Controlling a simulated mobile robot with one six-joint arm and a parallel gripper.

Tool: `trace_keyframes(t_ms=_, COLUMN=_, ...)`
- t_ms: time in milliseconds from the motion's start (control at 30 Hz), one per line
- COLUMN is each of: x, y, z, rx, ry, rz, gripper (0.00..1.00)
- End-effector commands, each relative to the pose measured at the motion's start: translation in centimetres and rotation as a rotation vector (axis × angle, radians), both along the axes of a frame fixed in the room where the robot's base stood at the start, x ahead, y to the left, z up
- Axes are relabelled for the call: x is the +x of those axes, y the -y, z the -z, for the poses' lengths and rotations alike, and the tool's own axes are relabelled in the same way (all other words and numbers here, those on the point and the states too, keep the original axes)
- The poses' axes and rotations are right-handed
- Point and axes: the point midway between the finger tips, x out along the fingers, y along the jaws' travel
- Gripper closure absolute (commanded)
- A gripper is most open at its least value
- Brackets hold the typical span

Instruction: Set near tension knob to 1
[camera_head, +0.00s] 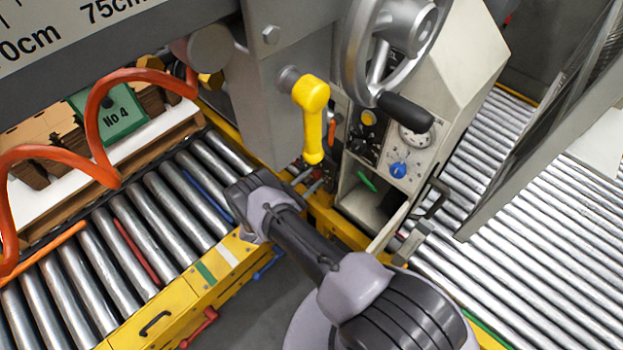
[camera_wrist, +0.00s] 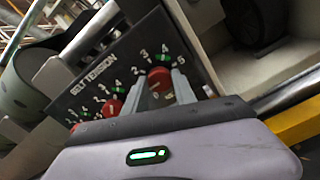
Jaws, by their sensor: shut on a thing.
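A dark panel (camera_wrist: 88,78) marked TENSION carries a row of red knobs with numbered scales and green marks near some numbers. The near tension knob (camera_wrist: 159,78) is the largest and rightmost in the wrist view, with numbers up to 5 around it. My gripper (camera_wrist: 159,88) is shut on this knob, one grey finger on each side. The knob's lower part and its pointer setting cannot be made out. A middle red knob (camera_wrist: 113,107) and a far red knob (camera_wrist: 75,127) sit to the left, the far one partly hidden by my gripper body. In the head view the tension panel is not clearly seen.
In the head view a yellow handle (camera_head: 312,110) hangs close above my wrist. A grey handwheel (camera_head: 392,50) and a control box (camera_head: 440,115) stand to the right. Roller conveyors (camera_head: 150,225) lie on the left and right. An orange hose (camera_head: 95,105) loops at left.

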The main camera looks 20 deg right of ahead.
Motion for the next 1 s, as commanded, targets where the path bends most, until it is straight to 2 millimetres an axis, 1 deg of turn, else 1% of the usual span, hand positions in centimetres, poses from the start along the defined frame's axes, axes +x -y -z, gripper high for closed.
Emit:
trace_keyframes(t_ms=167, x=-0.1, y=0.0, z=0.0, rx=0.0, ry=-0.001, rz=0.001, gripper=1.0)
trace_keyframes(t_ms=200, x=-0.1, y=0.0, z=0.0, rx=0.0, ry=0.0, rz=0.001, gripper=0.6)
trace_keyframes(t_ms=267, x=-0.1, y=0.0, z=0.0, rx=0.0, ry=0.0, rz=0.001, gripper=0.48)
trace_keyframes(t_ms=300, x=0.0, y=0.0, z=0.0, rx=0.0, ry=0.0, rz=0.001, gripper=0.46)
trace_keyframes(t_ms=567, x=0.0, y=0.0, z=0.0, rx=0.0, ry=0.001, rz=0.0, gripper=0.46)
trace_keyframes(t_ms=667, x=-0.2, y=-0.7, z=-0.1, rx=0.001, ry=0.001, rz=-0.002, gripper=0.46)
trace_keyframes(t_ms=767, x=-0.9, y=-2.4, z=-0.2, rx=0.0, ry=0.001, rz=-0.004, gripper=0.46)
trace_keyframes(t_ms=1000, x=-3.3, y=-8.1, z=-0.1, rx=0.0, ry=0.001, rz=-0.005, gripper=0.46)
